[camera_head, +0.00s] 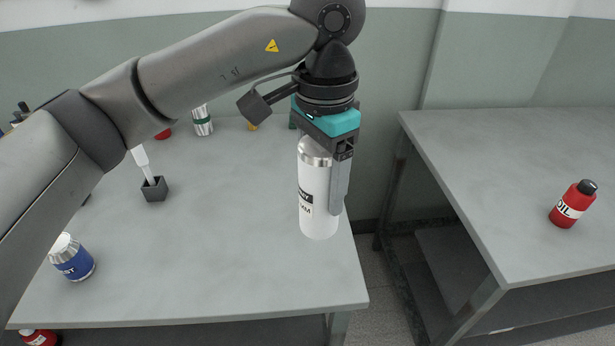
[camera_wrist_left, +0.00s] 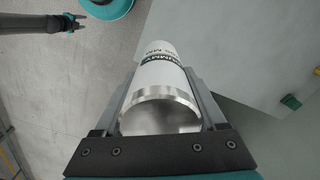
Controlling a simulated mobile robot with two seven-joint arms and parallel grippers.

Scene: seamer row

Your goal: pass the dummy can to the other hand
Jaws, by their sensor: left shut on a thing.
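The dummy can (camera_head: 314,190) is white with a bare metal end and a black label, roughly upright. My left gripper (camera_head: 338,185) is shut on it from above, with a finger along its side. In the left wrist view the dummy can (camera_wrist_left: 160,85) lies between both fingers of the left gripper (camera_wrist_left: 160,110). It shows in front of the table's right part; I cannot tell how high above the top it is. My right gripper does not show in the head view; a dark arm-like part with a small pronged tip (camera_wrist_left: 76,22) in the left wrist view may be it.
The grey table (camera_head: 220,270) holds a blue-labelled can (camera_head: 72,258), a dark square holder (camera_head: 154,190) and a silver can (camera_head: 202,122). A second table (camera_head: 500,170) stands right, across a gap, with a red oil bottle (camera_head: 572,205). The near middle of the first table is clear.

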